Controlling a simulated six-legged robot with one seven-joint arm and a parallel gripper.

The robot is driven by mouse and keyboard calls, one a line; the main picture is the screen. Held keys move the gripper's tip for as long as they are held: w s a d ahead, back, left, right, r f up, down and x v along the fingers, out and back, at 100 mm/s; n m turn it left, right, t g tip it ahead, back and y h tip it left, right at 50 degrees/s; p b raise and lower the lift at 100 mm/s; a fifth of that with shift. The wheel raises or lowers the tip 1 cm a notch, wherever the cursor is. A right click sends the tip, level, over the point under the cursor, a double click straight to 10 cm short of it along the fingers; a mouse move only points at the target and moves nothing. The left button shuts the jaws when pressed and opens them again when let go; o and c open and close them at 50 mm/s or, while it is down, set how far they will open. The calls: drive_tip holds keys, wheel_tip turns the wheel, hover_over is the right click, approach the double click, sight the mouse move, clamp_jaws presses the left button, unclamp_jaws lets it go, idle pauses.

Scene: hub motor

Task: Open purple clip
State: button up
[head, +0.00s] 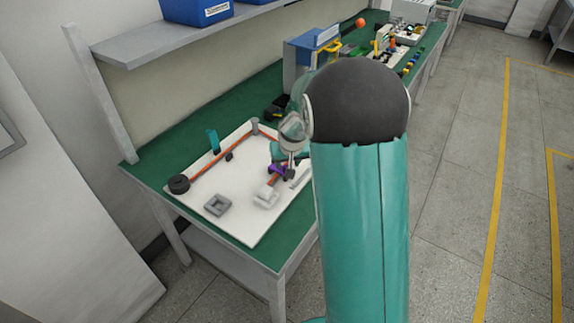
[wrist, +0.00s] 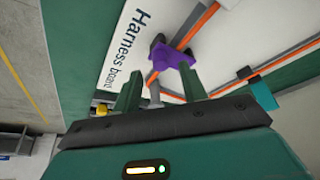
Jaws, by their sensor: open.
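The purple clip (head: 278,170) sits on the white harness board (head: 230,220), at the right part of the orange cable (head: 207,167). In the wrist view the purple clip (wrist: 170,57) lies just beyond my fingertips, roughly centred between them, with black ends. The orange cable (wrist: 200,24) runs to the clip. My gripper (wrist: 161,72) is open, with its two green fingers apart and nothing between them. In the head view my gripper (head: 285,154) is just above the clip and partly covers it. Whether the fingers touch the clip cannot be told.
A black round part (head: 179,184), a teal post (head: 213,141), a grey square block (head: 217,204) and a white block (head: 266,197) stand on the board. A shelf (head: 180,35) overhangs the back.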

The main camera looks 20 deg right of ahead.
drive_tip(key=shift+x, duration=1.55)
clamp_jaws()
